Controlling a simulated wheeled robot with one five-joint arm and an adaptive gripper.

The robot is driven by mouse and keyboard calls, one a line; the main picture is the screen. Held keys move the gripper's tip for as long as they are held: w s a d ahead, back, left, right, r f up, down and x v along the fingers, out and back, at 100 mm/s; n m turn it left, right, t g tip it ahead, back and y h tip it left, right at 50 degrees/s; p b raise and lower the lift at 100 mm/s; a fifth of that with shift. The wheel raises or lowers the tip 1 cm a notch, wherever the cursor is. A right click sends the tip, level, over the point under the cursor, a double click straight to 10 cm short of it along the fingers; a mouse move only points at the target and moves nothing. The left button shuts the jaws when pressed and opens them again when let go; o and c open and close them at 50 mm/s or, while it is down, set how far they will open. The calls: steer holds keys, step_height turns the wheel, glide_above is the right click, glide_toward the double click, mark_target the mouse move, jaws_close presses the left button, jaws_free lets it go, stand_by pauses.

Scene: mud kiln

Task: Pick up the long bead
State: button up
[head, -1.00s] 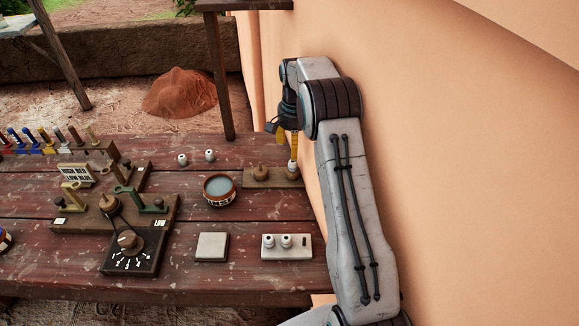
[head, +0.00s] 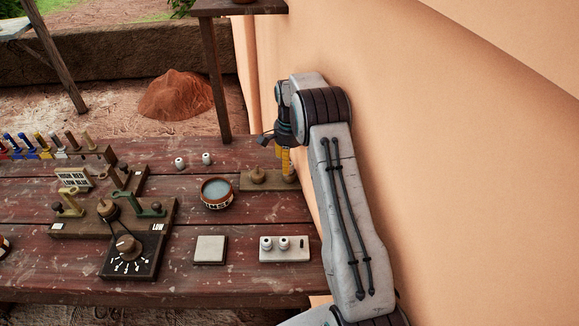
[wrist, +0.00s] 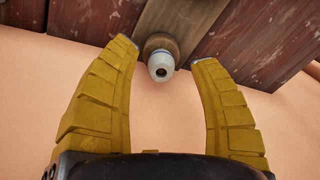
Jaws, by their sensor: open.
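A pale bead with a dark hole in its top (wrist: 160,66) stands on a brown round foot on a wooden board; it looks like the long bead. In the wrist view it lies between the yellow fingers of my gripper (wrist: 164,52), with clear gaps on both sides. My gripper is open and points down. In the head view my gripper (head: 287,172) is over the right end of the wooden board (head: 262,184) and hides the bead there.
A round knob (head: 257,175) stands left of my gripper on the same board. A water bowl (head: 217,193), two small white beads (head: 193,161) and a white tray with two beads (head: 294,255) are nearby. A wall (head: 450,150) is close on the right.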

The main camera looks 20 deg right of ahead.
steer(key=shift+f, duration=1.3)
steer(key=shift+o, duration=0.2)
steer(key=c, duration=1)
